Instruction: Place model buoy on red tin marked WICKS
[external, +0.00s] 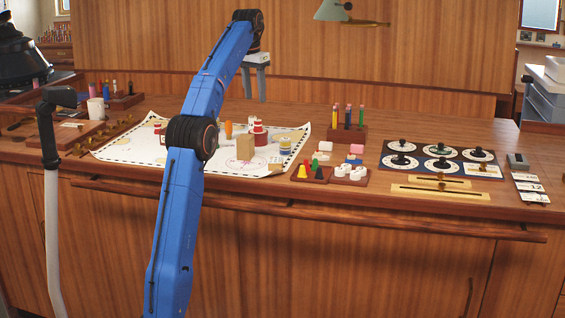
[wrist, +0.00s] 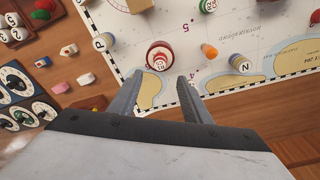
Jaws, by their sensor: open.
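My gripper (external: 256,92) hangs above the back of the chart, fingers down, open and empty. In the wrist view its two fingers (wrist: 165,85) spread apart with nothing between them. A round red-and-white item (external: 260,132) stands on the chart below and in front of it. It shows just beyond the fingertips in the wrist view (wrist: 159,55), with small lettering I cannot read. I cannot tell whether it is one piece or two stacked. No WICKS label is legible, nor is the buoy certain.
A pen rack (external: 347,134) and dial panel (external: 440,160) stand to the right.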

